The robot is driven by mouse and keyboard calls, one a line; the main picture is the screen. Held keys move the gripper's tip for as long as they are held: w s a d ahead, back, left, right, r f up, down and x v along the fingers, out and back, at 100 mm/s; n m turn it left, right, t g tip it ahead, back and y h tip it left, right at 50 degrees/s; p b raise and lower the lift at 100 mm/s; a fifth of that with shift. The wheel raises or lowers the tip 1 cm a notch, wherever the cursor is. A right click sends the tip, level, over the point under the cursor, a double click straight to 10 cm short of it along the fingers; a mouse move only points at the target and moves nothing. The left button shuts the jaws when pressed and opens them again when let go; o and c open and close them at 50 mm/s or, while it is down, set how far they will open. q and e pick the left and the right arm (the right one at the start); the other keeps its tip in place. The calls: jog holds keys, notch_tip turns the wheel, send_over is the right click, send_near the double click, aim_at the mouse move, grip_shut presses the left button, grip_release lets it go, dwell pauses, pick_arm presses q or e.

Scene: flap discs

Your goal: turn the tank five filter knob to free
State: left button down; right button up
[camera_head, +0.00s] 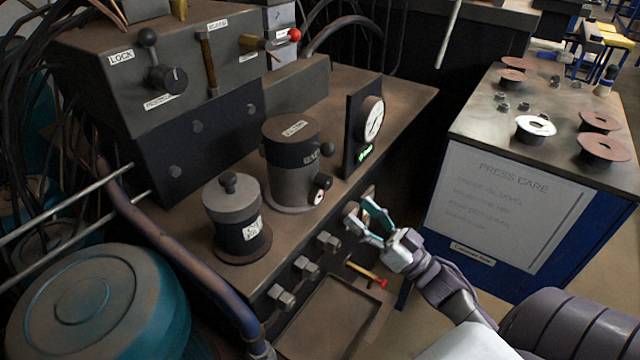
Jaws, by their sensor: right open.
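My right gripper (367,222) is open and empty, in front of the bench's front edge and near the row of grey fittings there. A black lever knob (168,79) sits on the upper panel beside a label reading LOCK. I cannot tell which knob belongs to tank five. My left gripper is not in view.
Grey fittings (328,241) line the bench front, with a yellow handle with a red tip (368,273) below. A dial gauge (372,118) stands behind my right gripper. A blue cabinet (500,215) with flap discs (603,148) is at right. A teal drum (95,310) stands lower left.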

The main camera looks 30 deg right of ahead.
aim_at(329, 185)
jog(key=x, duration=0.9)
jog(key=shift+w+r, duration=0.1)
jog(key=shift+w, duration=0.15)
jog(key=shift+w+a+r, duration=0.15)
jog(key=shift+w+a, duration=0.05)
jog(key=shift+w, duration=0.15)
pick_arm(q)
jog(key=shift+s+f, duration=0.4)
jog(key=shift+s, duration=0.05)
pick_arm(e)
grip_shut()
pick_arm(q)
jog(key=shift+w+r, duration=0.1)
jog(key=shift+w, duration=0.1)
